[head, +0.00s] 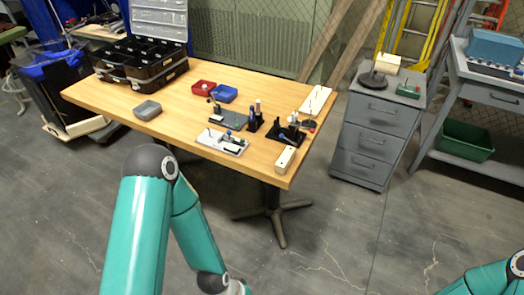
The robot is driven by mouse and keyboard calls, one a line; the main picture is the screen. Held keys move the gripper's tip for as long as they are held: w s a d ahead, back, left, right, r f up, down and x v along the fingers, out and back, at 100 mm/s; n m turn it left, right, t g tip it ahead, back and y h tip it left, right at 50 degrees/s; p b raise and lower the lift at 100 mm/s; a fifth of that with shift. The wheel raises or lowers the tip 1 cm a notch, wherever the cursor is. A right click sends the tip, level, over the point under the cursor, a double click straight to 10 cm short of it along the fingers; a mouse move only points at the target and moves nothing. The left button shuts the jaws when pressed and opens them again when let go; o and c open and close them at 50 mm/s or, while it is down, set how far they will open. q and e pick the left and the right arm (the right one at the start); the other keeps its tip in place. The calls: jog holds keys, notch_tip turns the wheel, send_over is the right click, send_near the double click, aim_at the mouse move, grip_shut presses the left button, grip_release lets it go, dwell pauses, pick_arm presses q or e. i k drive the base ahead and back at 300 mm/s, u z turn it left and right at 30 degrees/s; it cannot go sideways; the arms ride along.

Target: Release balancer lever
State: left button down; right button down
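I cannot make out for certain which thing is the balancer, and its lever is too small to pick out. Small devices stand on the wooden table (180,112): a pale grey plate with small parts (215,143), a dark grey-green plate with an upright part (226,121), and a black base with upright pieces (288,136). My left arm comes in at the bottom left and bends down to the bottom edge; its gripper is outside the frame. Only a piece of my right arm shows at the bottom right corner, and its gripper is also outside the frame.
A grey drawer cabinet (375,130) stands right. Floor in front is clear.

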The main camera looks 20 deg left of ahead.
aim_at(282, 135)
jog(key=k, duration=0.8)
jog(key=u, duration=0.15)
jog(key=i, duration=0.35)
jog(key=u, duration=0.55)
jog(key=i, duration=1.65)
jog(key=z, duration=0.9)
